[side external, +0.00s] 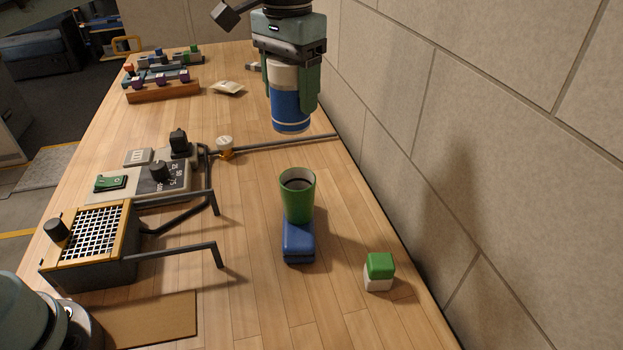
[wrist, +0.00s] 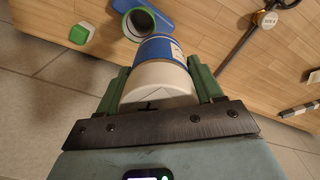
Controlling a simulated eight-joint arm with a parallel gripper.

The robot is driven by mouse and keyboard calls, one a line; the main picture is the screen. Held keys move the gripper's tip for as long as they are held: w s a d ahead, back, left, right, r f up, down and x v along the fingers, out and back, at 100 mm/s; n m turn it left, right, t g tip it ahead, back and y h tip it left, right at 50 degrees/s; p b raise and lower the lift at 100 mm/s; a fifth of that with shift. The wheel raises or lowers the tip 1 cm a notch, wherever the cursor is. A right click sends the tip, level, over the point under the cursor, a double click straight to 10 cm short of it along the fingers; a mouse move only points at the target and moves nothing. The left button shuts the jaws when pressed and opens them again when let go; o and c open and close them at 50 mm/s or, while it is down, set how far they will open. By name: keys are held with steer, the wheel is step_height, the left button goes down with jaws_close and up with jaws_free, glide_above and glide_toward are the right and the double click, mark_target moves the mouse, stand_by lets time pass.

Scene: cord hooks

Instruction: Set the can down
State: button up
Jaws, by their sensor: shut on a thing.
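A blue and white can (side external: 287,106) is held between the two green fingers of my gripper (side external: 291,90), above the wooden table near the wall. The can is roughly upright and clear of the tabletop. In the wrist view, the can (wrist: 158,60) sits between the fingers of my gripper (wrist: 158,82), white end nearest the camera. The gripper is shut on the can. The table (side external: 330,290) has bare wood around the area below the can.
A green and white cube (side external: 379,272) is at right. A panel with switches (side external: 150,180), a grid-topped box (side external: 95,232) and dark rods lie left. The wall (side external: 470,130) borders the right.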

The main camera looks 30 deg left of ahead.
steer(key=s+d+m, duration=0.6)
steer(key=s+d, duration=0.3)
steer(key=d, duration=0.2)
steer(key=s+d+m, duration=0.6)
steer(key=s+d, duration=0.3)
steer(key=d, duration=0.3)
steer(key=shift+w+a+f, duration=0.1)
steer(key=shift+w+f, duration=0.1)
steer(key=shift+f, duration=5)
steer(key=shift+w+a+f, duration=0.1)
steer(key=shift+w+f, duration=0.05)
steer(key=shift+f, duration=5.05)
steer(key=shift+f, duration=0.1)
steer(key=o, duration=1.3)
steer(key=shift+c, duration=0.2)
